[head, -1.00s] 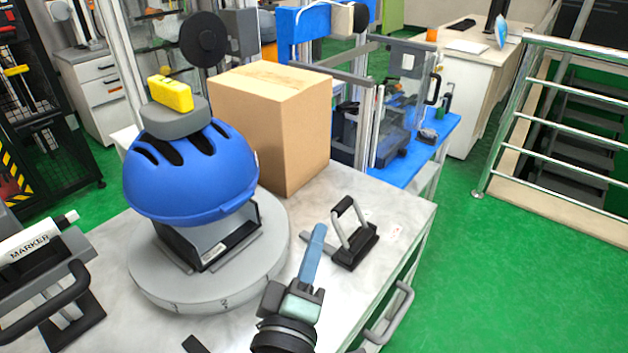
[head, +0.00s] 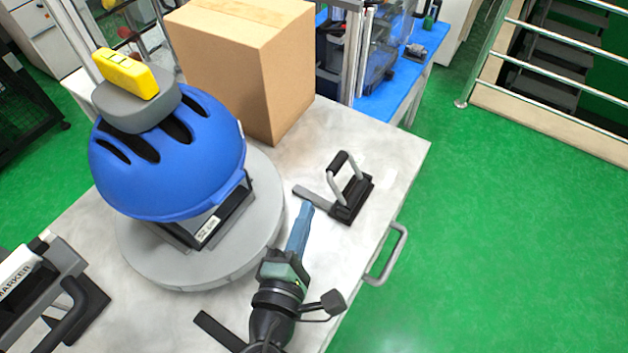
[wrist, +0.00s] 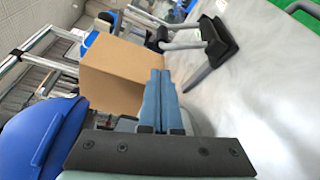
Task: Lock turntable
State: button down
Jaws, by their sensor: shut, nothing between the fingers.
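The round grey turntable (head: 140,266) stands on the marble-topped table, bearing a blue helmet (head: 150,185) on a stand. A toggle clamp (head: 350,196) with a black-gripped U-shaped handle and black base sits right of the turntable. Its handle is raised and its flat grey bar points toward the turntable; I cannot tell whether the bar touches it. My gripper (head: 304,206) is shut and empty, its blue fingers just in front of the bar's end. In the wrist view the closed fingers (wrist: 157,74) point forward, and the clamp (wrist: 222,38) is at upper right, apart from them.
A cardboard box (head: 240,70) stands behind the turntable. A yellow block (head: 125,72) on a grey disc tops the helmet. A marker in a holder (head: 30,275) is at lower left. A grey drawer handle (head: 392,258) juts from the table's right side, beside open green floor.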

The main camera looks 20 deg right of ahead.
aim_at(328, 177)
jog(key=x, duration=0.9)
jog(key=shift+w+d, duration=0.2)
jog(key=shift+w, duration=0.15)
